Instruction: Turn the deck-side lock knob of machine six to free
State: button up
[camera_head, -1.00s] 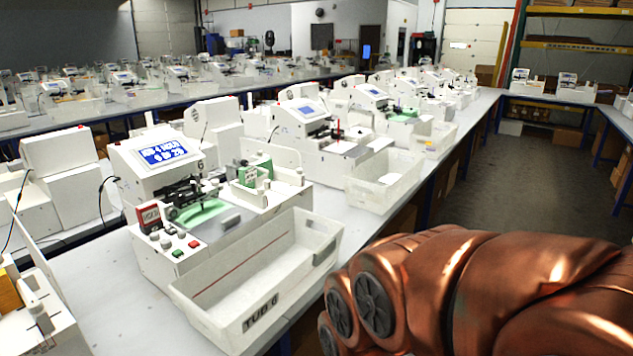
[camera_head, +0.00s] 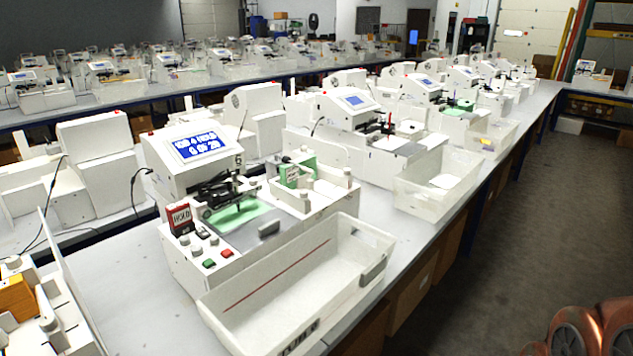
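Machine six (camera_head: 172,170) stands on the near bench, left of centre, a white plotter with a lit blue screen (camera_head: 196,146). A red-framed HOLD sign (camera_head: 180,219) stands at its left. A green sheet (camera_head: 240,214) lies on its deck under the dark pen carriage (camera_head: 218,194). Small pale knobs sit on the front panel (camera_head: 196,250) beside green and red buttons, and others sit on the right side (camera_head: 305,201). I cannot tell which is the lock knob or how it is turned. My gripper is out of view; only a copper part of my arm shows at bottom right.
A long white tub (camera_head: 300,285) stands along the machine's front right, its label cut off by the frame edge. Another white machine (camera_head: 30,300) is at lower left. More machines and tubs line the bench (camera_head: 130,300). The grey floor (camera_head: 490,230) at right is clear.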

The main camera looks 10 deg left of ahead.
aim_at(303, 194)
jog(key=i, duration=1.65)
jog(key=u, duration=2.45)
